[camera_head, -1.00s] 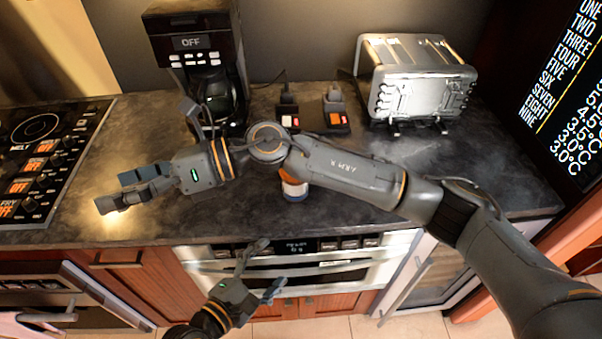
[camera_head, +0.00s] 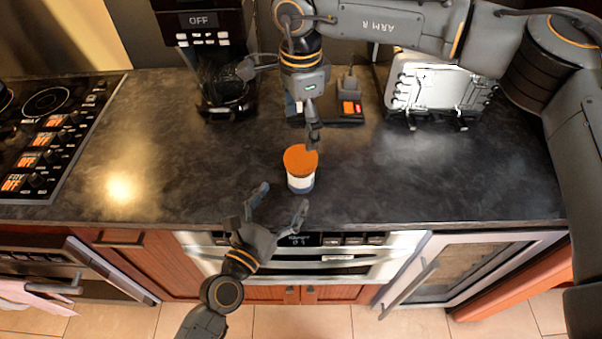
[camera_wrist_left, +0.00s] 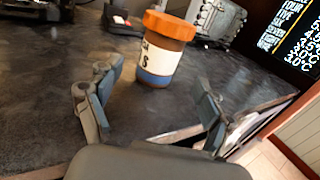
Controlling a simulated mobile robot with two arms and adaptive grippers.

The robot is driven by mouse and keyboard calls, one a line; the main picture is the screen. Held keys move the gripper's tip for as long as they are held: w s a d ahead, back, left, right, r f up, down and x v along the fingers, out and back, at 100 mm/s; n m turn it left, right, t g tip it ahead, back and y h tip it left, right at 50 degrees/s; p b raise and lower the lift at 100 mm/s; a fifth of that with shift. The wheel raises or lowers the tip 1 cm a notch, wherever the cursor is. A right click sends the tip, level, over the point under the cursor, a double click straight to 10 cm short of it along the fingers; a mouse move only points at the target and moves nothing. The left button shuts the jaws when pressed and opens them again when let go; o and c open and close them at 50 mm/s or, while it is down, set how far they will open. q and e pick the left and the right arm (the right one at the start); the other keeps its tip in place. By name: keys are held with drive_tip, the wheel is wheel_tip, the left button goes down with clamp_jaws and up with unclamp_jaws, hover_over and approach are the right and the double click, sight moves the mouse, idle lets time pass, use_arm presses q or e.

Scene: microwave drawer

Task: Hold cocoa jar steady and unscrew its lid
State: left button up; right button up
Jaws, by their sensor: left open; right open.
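The cocoa jar (camera_head: 301,181) stands upright on the dark countertop near its front edge. It has an orange lid (camera_head: 300,158), a white label and a blue base. In the left wrist view the jar (camera_wrist_left: 157,60) stands ahead, beyond the fingers, with its lid (camera_wrist_left: 170,25) on. My left gripper (camera_head: 279,206) is open just in front of the jar, apart from it; in its wrist view the spread fingers (camera_wrist_left: 152,100) have nothing between them. My right gripper (camera_head: 281,105) is open and points down, behind and above the jar. One of its fingers ends close to the lid; contact cannot be told.
A coffee maker (camera_head: 212,60) stands at the back left and a metal toaster (camera_head: 436,88) at the back right. Small devices (camera_head: 349,108) lie between them. A stove (camera_head: 45,135) is at the left. The countertop (camera_head: 180,160) is clear around the jar.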

sight(302, 170)
use_arm(q)
drive_tip(key=x, duration=0.9)
drive_tip(key=shift+w+d, duration=0.1)
drive_tip(key=shift+w, duration=0.05)
